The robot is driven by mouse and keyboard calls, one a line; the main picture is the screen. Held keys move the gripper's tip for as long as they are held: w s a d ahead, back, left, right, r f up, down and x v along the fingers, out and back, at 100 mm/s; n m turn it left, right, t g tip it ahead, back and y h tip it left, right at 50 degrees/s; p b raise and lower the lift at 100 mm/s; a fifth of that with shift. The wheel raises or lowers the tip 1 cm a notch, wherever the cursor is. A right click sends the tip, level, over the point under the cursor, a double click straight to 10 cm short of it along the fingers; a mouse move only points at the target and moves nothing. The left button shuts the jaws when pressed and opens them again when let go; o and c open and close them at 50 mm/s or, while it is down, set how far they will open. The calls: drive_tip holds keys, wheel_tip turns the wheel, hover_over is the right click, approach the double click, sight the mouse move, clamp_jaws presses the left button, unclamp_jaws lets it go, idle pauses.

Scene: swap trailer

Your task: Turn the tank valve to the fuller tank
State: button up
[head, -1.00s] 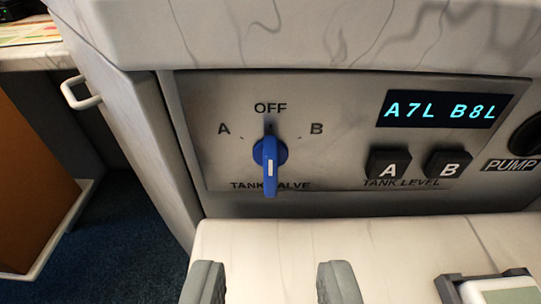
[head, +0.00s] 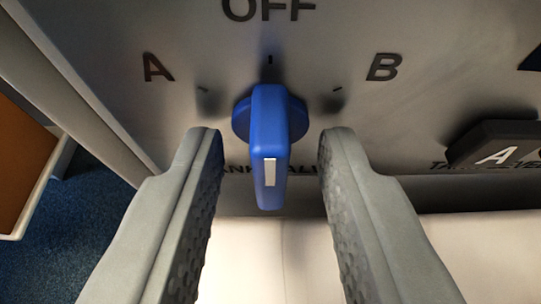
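The blue tank valve knob (head: 268,135) sits on the grey panel in the middle of the head view. Its handle stands up and down in the picture, with a white mark on its lower, near end. The label OFF (head: 268,10) is above it, A (head: 157,67) to the upper left and B (head: 384,67) to the upper right. My gripper (head: 270,140) is open, with one grey finger on each side of the handle and a clear gap on both sides. The level display is out of view now; a second ago it read A7L B8L.
A pale ledge (head: 270,255) runs below the panel. Blue floor (head: 75,210) and a brown front (head: 20,155) show at the left.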

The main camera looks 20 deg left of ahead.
drive_tip(key=c, duration=0.7)
drive_tip(key=shift+o, duration=0.2)
drive_tip(key=shift+y, duration=0.3)
drive_tip(key=m+y, duration=0.2)
drive_tip(key=m, duration=0.1)
drive_tip(key=shift+d+m+g, duration=0.15)
drive_tip(key=shift+m+g, duration=0.15)
drive_tip(key=shift+m, duration=0.1)
drive_tip(key=m+y, duration=0.2)
drive_tip(key=m, duration=0.1)
drive_tip(key=shift+m+y, duration=0.3)
drive_tip(key=shift+m, duration=0.1)
